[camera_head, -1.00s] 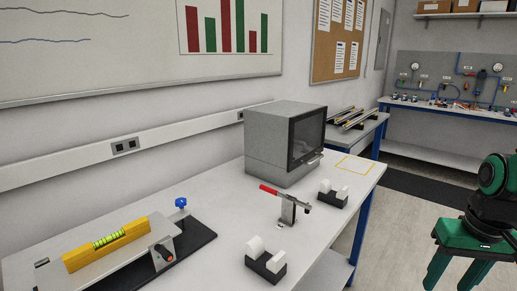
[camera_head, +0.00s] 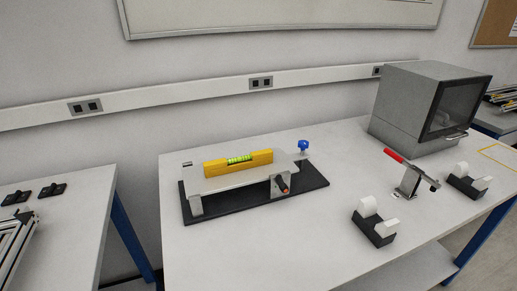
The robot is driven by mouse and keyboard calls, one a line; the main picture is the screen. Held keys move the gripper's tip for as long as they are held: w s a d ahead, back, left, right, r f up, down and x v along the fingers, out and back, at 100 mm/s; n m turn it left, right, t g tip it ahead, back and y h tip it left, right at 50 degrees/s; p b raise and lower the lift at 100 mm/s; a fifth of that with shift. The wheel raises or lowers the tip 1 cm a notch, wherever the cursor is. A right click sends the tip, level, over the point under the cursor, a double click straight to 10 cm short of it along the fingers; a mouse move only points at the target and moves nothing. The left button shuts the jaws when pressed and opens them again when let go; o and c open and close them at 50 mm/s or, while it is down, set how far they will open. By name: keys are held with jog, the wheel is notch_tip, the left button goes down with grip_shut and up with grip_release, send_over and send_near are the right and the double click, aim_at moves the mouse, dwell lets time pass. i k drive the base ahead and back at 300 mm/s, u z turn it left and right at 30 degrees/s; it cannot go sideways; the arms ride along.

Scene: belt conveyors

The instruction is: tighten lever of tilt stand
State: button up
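The tilt stand (camera_head: 258,195) sits on the white table, with a black base and a grey tilting plate. A yellow spirit level (camera_head: 238,164) with a green vial lies on the plate. A small lever with an orange-red tip (camera_head: 284,187) is on the stand's front right side, by a grey bracket. A blue knob (camera_head: 304,145) stands at the stand's back right corner. How tight the lever is cannot be told. My gripper is not in view now.
Right of the stand are a red-handled toggle clamp (camera_head: 408,178), two black holders with white rolls (camera_head: 374,222) (camera_head: 468,181) and a grey box with a dark window (camera_head: 425,105). A gap separates the left table (camera_head: 75,225). The table front is clear.

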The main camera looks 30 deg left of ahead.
aim_at(283, 187)
jog(key=u, duration=0.1)
jog(key=k, duration=0.6)
jog(key=u, duration=0.3)
